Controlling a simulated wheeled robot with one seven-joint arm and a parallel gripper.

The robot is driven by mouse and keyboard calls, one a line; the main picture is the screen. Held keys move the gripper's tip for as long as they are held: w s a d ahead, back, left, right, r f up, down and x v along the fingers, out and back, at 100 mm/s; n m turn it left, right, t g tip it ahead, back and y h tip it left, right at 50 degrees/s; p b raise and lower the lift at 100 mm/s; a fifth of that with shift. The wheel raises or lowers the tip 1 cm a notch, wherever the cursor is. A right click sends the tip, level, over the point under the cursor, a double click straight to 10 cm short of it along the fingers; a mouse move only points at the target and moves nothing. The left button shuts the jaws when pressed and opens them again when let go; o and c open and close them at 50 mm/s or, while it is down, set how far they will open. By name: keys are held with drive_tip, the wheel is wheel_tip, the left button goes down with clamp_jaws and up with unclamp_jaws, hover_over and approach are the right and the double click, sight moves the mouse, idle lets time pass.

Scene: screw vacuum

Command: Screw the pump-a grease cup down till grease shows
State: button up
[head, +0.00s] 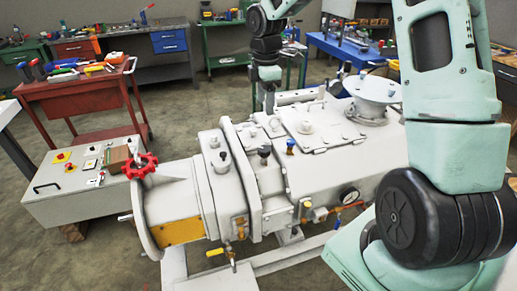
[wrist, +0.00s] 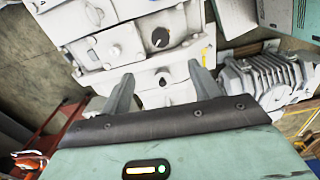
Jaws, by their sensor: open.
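The pale grey screw pump (head: 330,150) fills the middle of the head view. A dark-capped fitting (head: 264,153) stands upright on its top, with a grey capped fitting (head: 223,160) to its left and a blue-capped one (head: 290,146) to its right. I cannot tell which of them is the pump-a grease cup, and no grease is visible. My gripper (head: 267,103) is above the far side of the pump. In the wrist view its fingers (wrist: 160,78) are spread and empty; a round black knob (wrist: 160,38) on the pump shows beyond them, apart from both.
A red handwheel (head: 140,166) is at the pump's left end, beside a grey control box (head: 75,185). A round flange (head: 375,88) rises from the pump's right side. A red tool cart (head: 85,95) stands left. A finned motor (wrist: 270,80) is right in the wrist view.

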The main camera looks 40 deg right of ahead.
sight(264, 148)
wheel_tip(264, 148, down, 16)
drive_tip(key=shift+f+p, duration=0.25)
drive_tip(key=shift+p, duration=0.4)
drive_tip(key=c, duration=1)
